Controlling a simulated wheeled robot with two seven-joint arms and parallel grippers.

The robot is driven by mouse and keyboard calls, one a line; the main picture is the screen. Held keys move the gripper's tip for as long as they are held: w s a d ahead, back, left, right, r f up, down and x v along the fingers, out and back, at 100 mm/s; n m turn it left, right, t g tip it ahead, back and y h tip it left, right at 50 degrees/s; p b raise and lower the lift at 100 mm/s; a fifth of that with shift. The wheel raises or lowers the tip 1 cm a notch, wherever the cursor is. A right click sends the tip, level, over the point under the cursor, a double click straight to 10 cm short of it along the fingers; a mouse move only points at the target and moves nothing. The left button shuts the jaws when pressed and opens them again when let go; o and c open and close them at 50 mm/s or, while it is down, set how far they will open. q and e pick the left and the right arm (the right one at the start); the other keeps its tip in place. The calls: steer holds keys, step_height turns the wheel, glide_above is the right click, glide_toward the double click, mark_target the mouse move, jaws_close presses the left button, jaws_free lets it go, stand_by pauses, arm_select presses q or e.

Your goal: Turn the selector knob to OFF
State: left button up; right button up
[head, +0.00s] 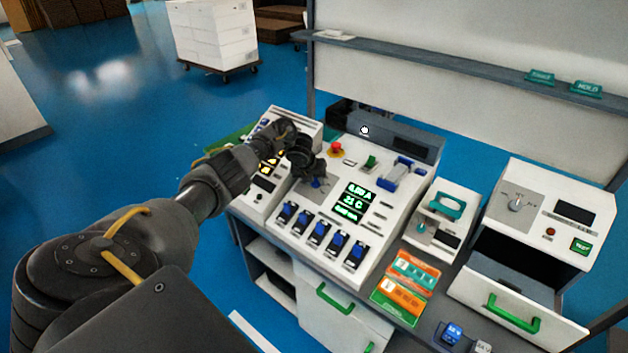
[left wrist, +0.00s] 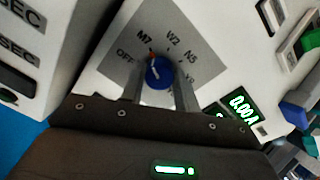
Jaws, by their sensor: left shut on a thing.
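The selector knob (left wrist: 158,73) is blue with an orange-red pointer mark and sits on a grey dial plate (left wrist: 190,40). The pointer mark appears to face M7, beside OFF. My left gripper (left wrist: 159,80) is shut on the knob, one finger on each side. In the head view the left gripper (head: 311,174) covers part of the knob (head: 318,183) on the white console (head: 385,215). My right gripper is not in view.
A red emergency button (head: 336,149) and a green switch (head: 370,161) stand behind the gripper on the console. Blue rocker switches (head: 319,232) line the front, beside green displays (head: 354,201). A box with another knob (head: 515,203) stands at the right.

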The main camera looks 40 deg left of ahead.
arm_select(q)
steer(key=n, duration=0.4)
steer(key=shift+a+n+p, duration=0.1)
steer(key=shift+n+p, duration=0.35)
steer(key=shift+n, duration=1.95)
steer(key=o, duration=1)
